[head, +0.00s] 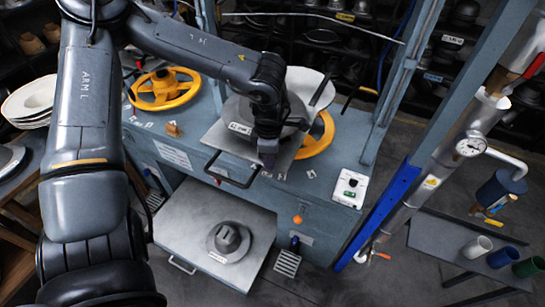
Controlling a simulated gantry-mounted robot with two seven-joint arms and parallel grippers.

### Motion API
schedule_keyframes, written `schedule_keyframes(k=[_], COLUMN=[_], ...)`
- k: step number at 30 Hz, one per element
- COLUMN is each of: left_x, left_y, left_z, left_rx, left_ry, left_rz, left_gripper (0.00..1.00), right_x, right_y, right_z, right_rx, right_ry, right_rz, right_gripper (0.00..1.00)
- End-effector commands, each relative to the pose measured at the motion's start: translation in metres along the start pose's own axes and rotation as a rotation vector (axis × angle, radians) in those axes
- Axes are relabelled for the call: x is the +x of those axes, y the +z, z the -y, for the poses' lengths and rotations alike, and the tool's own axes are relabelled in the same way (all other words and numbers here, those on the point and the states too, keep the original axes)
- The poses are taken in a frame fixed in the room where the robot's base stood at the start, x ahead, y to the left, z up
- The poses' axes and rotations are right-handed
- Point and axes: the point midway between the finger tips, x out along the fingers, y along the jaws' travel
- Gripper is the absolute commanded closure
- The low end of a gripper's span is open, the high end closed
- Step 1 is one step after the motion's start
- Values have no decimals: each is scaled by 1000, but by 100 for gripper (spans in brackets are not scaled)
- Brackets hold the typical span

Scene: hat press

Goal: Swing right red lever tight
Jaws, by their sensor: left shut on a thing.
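A red lever (535,65) shows at the far right edge, on the silver pipe (487,108) above the pressure gauge; the picture edge cuts it off. My left gripper (268,160) points down at the front of the press, far to the left of that lever. It is shut at the right end of a black bar handle (230,170) on the metal plate (215,137); its fingertips are small and dark, so the exact contact is hard to see. My right gripper is not in view.
A yellow handwheel (165,89) sits on the blue press bench. A grey hat form (229,240) rests on the lower pulled-out tray (190,225). A blue slanted post (378,215) stands between bench and pipe. Coloured cups (502,257) stand on the side table at right.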

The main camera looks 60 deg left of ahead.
Motion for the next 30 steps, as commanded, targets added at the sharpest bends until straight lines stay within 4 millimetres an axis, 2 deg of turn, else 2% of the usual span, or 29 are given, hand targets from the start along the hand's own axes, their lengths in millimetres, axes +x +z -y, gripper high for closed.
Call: schedule_keyframes(k=[10, 26, 27, 30], left_x=[0, 0, 0, 0], left_y=[-6, -7, -7, -7], left_z=[1, 2, 2, 1], left_rx=[144, 170, 170, 169], left_ry=[0, 0, 0, 0], left_rz=[0, 0, 0, 0], left_gripper=[100, 100, 75, 60], right_x=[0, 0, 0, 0], right_y=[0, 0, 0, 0], right_z=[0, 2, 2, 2], right_rx=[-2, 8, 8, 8], right_ry=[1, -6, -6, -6], right_rz=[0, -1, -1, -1], right_gripper=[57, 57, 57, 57])
